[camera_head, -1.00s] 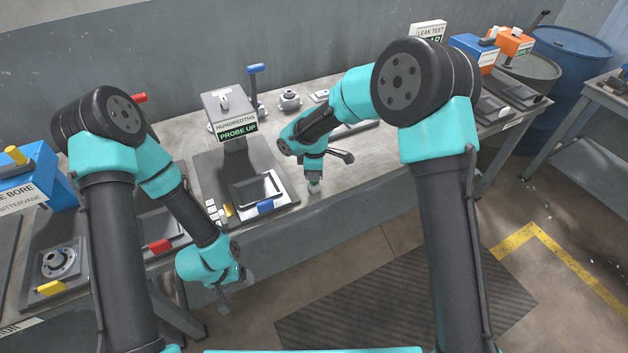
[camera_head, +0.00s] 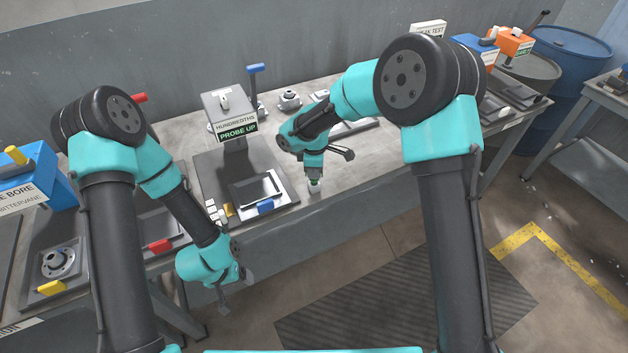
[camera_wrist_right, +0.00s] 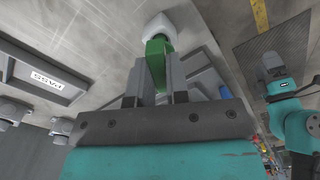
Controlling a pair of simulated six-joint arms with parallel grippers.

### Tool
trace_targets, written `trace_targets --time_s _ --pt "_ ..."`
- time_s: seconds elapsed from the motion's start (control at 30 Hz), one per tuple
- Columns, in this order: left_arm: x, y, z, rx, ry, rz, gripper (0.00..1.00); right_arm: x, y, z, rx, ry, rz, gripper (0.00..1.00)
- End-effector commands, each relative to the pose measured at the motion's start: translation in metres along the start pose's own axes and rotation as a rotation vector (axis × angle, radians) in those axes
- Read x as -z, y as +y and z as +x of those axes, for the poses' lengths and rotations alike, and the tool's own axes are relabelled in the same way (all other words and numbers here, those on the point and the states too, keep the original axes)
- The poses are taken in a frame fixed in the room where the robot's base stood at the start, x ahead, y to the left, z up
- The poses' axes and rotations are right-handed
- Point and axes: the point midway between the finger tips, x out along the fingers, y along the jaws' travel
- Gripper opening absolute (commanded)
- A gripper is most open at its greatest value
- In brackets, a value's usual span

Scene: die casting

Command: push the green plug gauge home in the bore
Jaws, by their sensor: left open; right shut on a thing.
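My right gripper (camera_head: 314,180) is shut on the green plug gauge near the front edge of the bench. In the right wrist view, the green gauge (camera_wrist_right: 156,62) sits between the two fingers. A whitish block-like piece (camera_wrist_right: 158,27) is at the gauge's far end, and it also shows small in the head view (camera_head: 314,190). I cannot tell how deep the gauge sits, since the bore itself is hidden. My left gripper (camera_head: 226,300) is open and empty, hanging low in front of the bench, away from the gauge.
A gauge stand reading "PROBE UP" (camera_head: 237,129) stands left of my right gripper. A framed tray (camera_head: 259,188) with a blue handle (camera_head: 265,206) lies beside it. A flanged part (camera_head: 289,98) stands farther back. Bench surface right of my right gripper (camera_head: 385,165) is clear.

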Motion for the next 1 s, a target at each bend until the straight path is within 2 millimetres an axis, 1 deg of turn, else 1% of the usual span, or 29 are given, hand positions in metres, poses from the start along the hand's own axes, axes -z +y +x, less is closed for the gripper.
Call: trace_targets --time_s 0.7,1.0 --pt "0.000 0.000 0.000 0.000 0.000 0.000 0.79 0.001 0.000 -0.028 -0.002 0.001 0.000 0.00" --pt "0.000 0.000 0.000 0.000 0.000 0.000 0.79 0.000 0.000 -0.029 -0.001 0.001 0.000 0.00"
